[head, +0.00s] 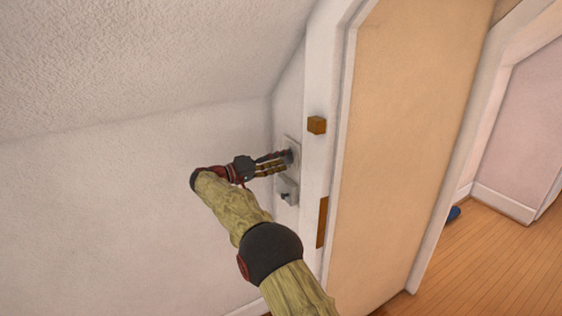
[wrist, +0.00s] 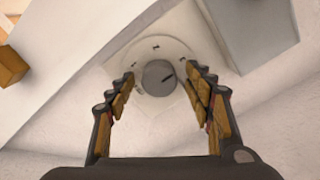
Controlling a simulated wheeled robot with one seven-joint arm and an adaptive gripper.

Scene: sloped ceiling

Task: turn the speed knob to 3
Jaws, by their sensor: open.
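The speed knob (wrist: 159,77) is a grey round knob with a dark pointer line toward its right side. It sits on a round pale dial (wrist: 181,50) with small dark marks, too small to read surely. My gripper (wrist: 160,84) is open, with one finger on each side of the knob and a gap showing at both sides. In the head view my gripper (head: 281,162) is at the upper wall plate (head: 292,142), and its fingers hide most of the knob there.
A second wall plate with a small dark switch (head: 286,190) is just below. A white door frame (head: 318,105) with brown blocks (head: 317,125) stands close on the right. The sloped ceiling (head: 140,60) is overhead. A blue object (head: 453,214) lies on the wooden floor.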

